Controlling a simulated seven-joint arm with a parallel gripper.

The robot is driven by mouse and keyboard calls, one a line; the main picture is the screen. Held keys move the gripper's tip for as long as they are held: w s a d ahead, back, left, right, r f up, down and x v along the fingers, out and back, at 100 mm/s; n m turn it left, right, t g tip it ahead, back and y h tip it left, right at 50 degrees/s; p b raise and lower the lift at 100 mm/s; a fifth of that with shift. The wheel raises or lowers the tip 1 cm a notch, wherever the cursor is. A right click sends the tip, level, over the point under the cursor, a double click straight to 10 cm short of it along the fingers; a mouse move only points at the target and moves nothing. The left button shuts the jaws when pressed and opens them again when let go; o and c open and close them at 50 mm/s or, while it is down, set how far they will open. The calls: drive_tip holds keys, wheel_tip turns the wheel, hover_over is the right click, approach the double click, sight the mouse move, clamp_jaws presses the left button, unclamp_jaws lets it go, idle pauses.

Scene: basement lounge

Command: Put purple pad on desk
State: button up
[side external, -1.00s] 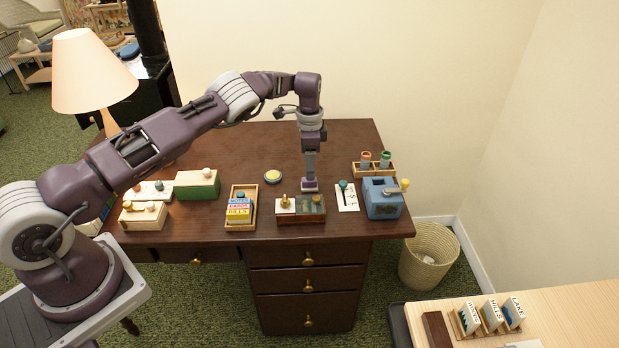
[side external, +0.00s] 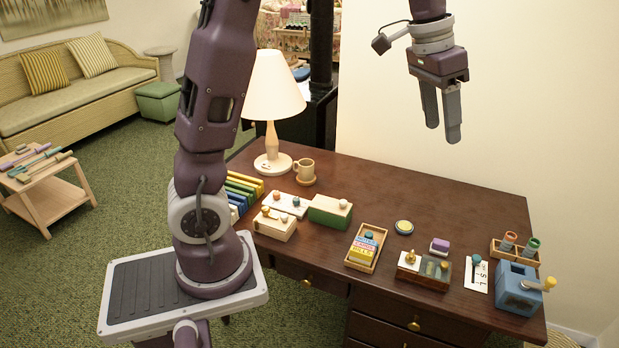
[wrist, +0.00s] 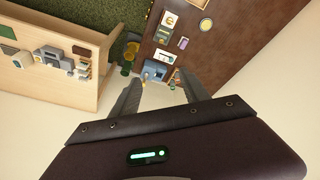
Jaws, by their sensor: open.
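The purple pad (side external: 440,244) is a small purple block with a pale base. It lies on the dark wooden desk (side external: 390,195), just behind a wooden box (side external: 424,270) with a brass knob and dark compartments. The pad also shows small in the wrist view (wrist: 183,43). My gripper (side external: 441,135) is open and empty, raised high above the back of the desk, well clear of the pad. Its two fingers are apart in the wrist view (wrist: 157,92).
A round tin (side external: 404,227), a tray of cards (side external: 366,247), a blue machine with a crank (side external: 518,289), a rack of tubes (side external: 515,249) and a marked card (side external: 477,274) surround the pad. A lamp (side external: 274,100) and mug (side external: 304,170) stand at left. The desk's back middle is clear.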

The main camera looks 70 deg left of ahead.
drive_tip(key=s+d+r+n+t, duration=0.1)
drive_tip(key=s+d, duration=0.1)
drive_tip(key=s, duration=0.6)
drive_tip(key=s+d+r, duration=0.2)
drive_tip(key=s+d, duration=0.1)
drive_tip(key=s, duration=0.4)
drive_tip(key=s+f+t+y, duration=0.1)
drive_tip(key=s+f, duration=0.4)
drive_tip(key=s, duration=0.7)
drive_tip(key=shift+d+f+n+t, duration=0.2)
drive_tip(key=shift+d+n+t, duration=0.1)
drive_tip(key=shift+d+n, duration=0.1)
